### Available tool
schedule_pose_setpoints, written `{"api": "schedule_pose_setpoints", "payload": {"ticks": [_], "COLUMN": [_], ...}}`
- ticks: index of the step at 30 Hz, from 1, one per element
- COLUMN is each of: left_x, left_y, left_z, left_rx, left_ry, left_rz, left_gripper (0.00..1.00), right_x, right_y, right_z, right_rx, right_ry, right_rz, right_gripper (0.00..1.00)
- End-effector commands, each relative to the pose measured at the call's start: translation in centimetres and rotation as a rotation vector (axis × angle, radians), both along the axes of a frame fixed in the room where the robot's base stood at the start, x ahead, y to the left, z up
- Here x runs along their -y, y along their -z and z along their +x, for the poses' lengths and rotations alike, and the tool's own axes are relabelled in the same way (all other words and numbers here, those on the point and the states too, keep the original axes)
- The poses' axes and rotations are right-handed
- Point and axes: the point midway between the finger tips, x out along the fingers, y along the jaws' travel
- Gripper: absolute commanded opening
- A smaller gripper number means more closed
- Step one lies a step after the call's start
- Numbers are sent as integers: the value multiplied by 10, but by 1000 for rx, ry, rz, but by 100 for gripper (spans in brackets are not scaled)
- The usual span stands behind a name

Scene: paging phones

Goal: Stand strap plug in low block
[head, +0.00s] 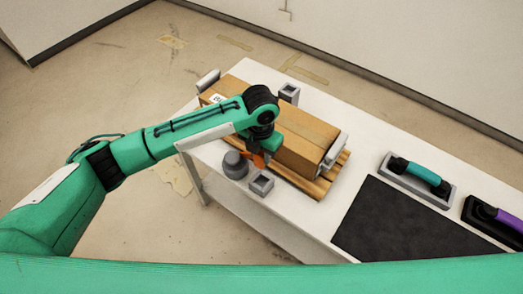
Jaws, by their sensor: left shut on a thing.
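The low block (261,184) is a small grey block with a square opening in its top, at the table's near edge in the head view. My left gripper (258,156) points down just behind it, beside the wooden box. It is shut on a small orange piece (259,161), which seems to be the strap plug. The plug is mostly hidden by the gripper, and I cannot tell its tilt or whether it touches the block. My right gripper is not in view.
A grey round knob-like object (235,165) stands left of the low block. A long cardboard-brown box (305,135) lies on wooden slats behind it. A taller grey block (289,92) stands behind the box. Teal (415,173) and purple (497,214) handsets lie right, by a dark mat (390,225).

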Motion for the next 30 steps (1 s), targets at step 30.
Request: {"api": "schedule_pose_setpoints", "payload": {"ticks": [30], "left_x": [3], "left_y": [67], "left_z": [0], "left_rx": [2], "left_ry": [57], "left_rz": [2], "left_gripper": [8], "right_x": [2], "right_y": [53], "right_z": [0], "right_rx": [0], "right_ry": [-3], "right_rz": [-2], "right_gripper": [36]}}
